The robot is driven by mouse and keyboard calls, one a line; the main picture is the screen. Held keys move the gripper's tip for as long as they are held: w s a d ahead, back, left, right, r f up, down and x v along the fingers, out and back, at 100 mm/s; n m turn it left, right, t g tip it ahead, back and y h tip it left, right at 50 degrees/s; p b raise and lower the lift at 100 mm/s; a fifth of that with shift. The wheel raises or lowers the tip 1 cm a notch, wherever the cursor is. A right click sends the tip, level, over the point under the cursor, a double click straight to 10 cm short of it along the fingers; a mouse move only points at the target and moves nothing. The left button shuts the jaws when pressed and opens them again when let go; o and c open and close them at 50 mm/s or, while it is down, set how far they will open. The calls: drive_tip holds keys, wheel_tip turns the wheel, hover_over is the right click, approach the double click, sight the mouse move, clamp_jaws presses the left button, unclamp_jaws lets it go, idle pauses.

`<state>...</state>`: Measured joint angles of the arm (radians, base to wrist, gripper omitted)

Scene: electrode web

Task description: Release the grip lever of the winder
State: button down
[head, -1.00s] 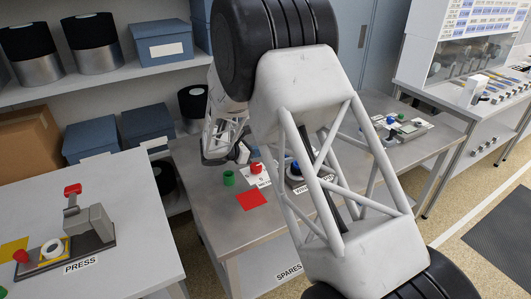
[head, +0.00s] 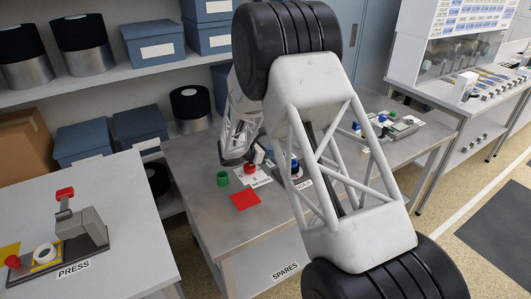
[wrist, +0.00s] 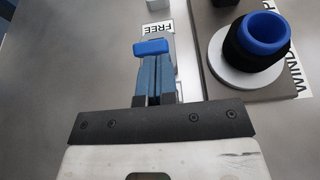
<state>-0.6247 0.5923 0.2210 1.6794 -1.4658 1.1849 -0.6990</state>
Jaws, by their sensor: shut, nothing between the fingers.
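In the wrist view, the winder (wrist: 278,92) is a dark base at upper right. It carries a white disc with a black roll that has a blue core (wrist: 262,32). A bright blue lever end (wrist: 152,47) shows left of the base, beside a label reading FREE (wrist: 158,28). My gripper (wrist: 153,70) is shut and empty, with its blue-grey fingertips right at the blue lever end; whether they touch it I cannot tell. In the head view, my arm hides much of the winder; a blue-topped part (head: 294,166) shows beside it.
A green ring (head: 223,178), a red mat (head: 245,200) and a red-topped piece (head: 250,168) stand on the metal table (head: 200,165). The press (head: 85,235) is on the left table. Blue boxes and rolls fill the shelves behind.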

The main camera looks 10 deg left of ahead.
drive_tip(key=shift+w+d+r+g+y, duration=0.4)
drive_tip(key=shift+r+g+y, duration=0.1)
drive_tip(key=shift+g+y, duration=0.2)
idle(0.9)
drive_tip(key=shift+w+d+r+g+y, duration=0.35)
drive_tip(key=shift+w+d+g+y, duration=0.05)
drive_tip(key=shift+g+y, duration=0.3)
drive_tip(key=shift+w+d+r+g+y, duration=0.3)
drive_tip(key=shift+w+d+g+y, duration=0.3)
drive_tip(key=shift+g+y, duration=0.3)
drive_tip(key=shift+w+d+r+g+y, duration=0.1)
drive_tip(key=shift+w+d+g+y, duration=0.35)
drive_tip(key=shift+g+y, duration=0.35)
drive_tip(key=shift+r, duration=0.2)
drive_tip(key=shift+r, duration=0.55)
drive_tip(key=shift+r, duration=0.1)
